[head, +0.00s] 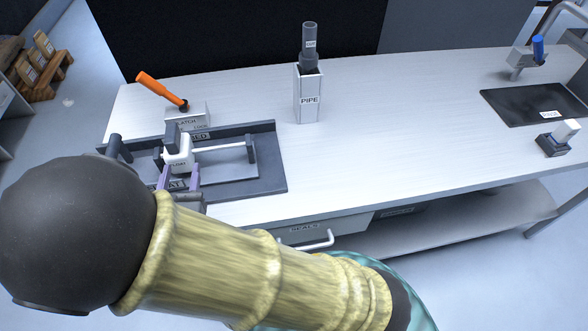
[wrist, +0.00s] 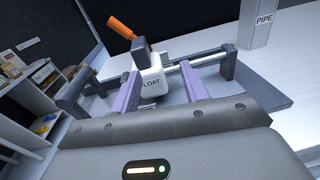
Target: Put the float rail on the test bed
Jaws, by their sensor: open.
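The float rail is a white block (head: 178,157) on a silver rod, with a dark knob on top. It lies over the test bed (head: 266,184), a dark grey frame on the bench. Dark posts stand near the rod's ends; I cannot tell whether the rod is fully seated. My gripper (head: 179,181) is open at the near side of the block. In the wrist view its purple fingers (wrist: 160,92) stand to the left and right of the block, with gaps showing. My arm hides the bed's near left part.
A latch block with an orange handle (head: 160,88) stands behind the bed. A pipe holder (head: 309,98) is to its right. A black mat (head: 530,104) and small fixtures are at far right. The bench middle is clear. A drawer handle (head: 310,243) juts out below the front edge.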

